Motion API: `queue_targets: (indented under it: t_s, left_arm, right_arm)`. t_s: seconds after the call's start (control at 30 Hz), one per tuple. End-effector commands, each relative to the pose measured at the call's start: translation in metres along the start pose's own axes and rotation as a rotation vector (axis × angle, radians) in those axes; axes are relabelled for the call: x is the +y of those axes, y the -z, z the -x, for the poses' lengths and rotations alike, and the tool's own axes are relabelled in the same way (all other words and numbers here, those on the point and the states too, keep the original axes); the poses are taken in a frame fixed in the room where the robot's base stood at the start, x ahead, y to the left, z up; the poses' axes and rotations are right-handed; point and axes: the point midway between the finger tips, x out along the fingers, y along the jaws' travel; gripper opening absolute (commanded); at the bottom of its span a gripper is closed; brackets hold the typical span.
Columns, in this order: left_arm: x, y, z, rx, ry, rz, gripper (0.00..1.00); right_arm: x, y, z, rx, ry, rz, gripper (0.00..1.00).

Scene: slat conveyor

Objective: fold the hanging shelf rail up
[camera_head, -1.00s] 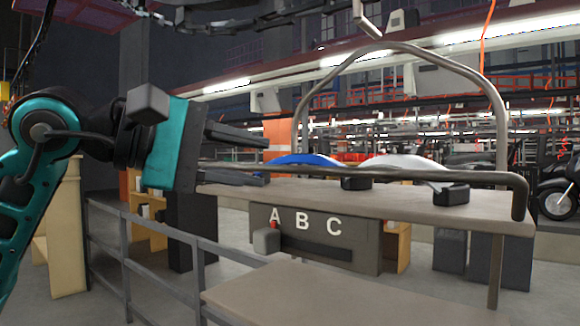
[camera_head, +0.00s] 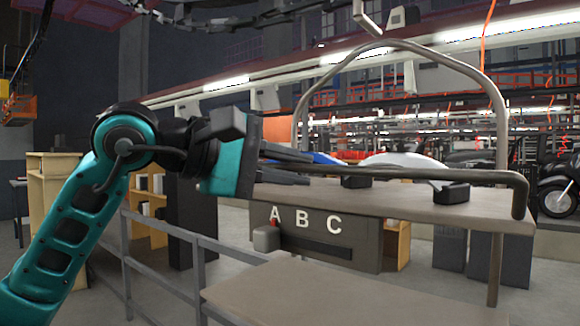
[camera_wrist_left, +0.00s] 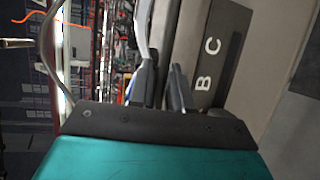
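The grey shelf rail (camera_head: 430,175) runs level, just above the front edge of the hanging shelf (camera_head: 400,202). Its right end bends down beside the shelf's right corner. My left gripper (camera_head: 308,170) is at the rail's left part, with fingers apart and pointing right. In the head view the rail passes between the fingers; contact cannot be made out. The panel marked A B C (camera_head: 330,245) lies below the shelf. My right gripper is not in view.
A tubular arch (camera_head: 490,90) rises over the shelf. A blue fender (camera_head: 325,158), a white fender (camera_head: 400,163) and black blocks (camera_head: 452,193) are on the shelf. A lower board (camera_head: 330,300) and a metal railing (camera_head: 200,250) stand in front.

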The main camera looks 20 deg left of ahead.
Motion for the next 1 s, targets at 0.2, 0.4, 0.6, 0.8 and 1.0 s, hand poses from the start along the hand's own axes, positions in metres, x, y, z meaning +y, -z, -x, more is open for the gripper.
queue_targets:
  t_s: [0.2, 0.4, 0.6, 0.8, 1.0]
  left_arm:
    - [0.0012, 0.0, 0.0007, 0.0, -0.004, -0.001, 0.0]
    - [0.0017, 0.0, 0.0009, 0.0, -0.004, -0.001, 0.0]
    - [0.0024, 0.0001, 0.0009, 0.001, -0.002, 0.001, 0.0]
    - [0.0032, 0.0003, 0.0009, 0.001, 0.005, 0.004, 0.0]
    - [0.0056, 0.0006, 0.0006, 0.001, 0.023, 0.011, 0.0]
  right_arm:
    - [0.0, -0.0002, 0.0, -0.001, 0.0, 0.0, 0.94]
    - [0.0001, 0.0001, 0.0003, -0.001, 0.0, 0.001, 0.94]
    - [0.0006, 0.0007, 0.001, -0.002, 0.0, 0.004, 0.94]
    - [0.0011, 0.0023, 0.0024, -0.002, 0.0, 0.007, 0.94]
    - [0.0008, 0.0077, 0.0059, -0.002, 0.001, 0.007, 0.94]
